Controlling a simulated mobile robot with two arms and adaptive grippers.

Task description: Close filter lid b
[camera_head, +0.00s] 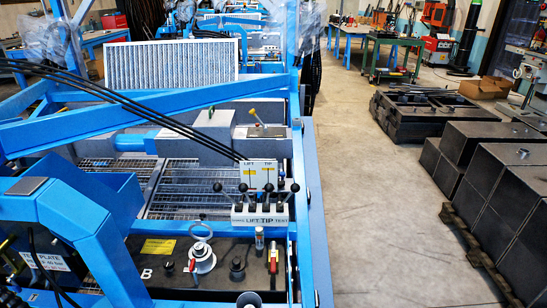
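A white letter B (147,274) marks the black tank top (165,287) at the lower left. Right of it stands a pale, round filter fitting (202,259) with a red part on its left side. A black cap (237,270) sits to the right of the fitting. Neither of my grippers is in view.
A lever block marked LIFT and TIP (261,212) stands behind the caps, with several black-knobbed levers. A blue frame beam (311,220) runs along the right side. Black hoses (150,105) cross above. Open concrete floor (375,230) lies right, before black boxes (500,190).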

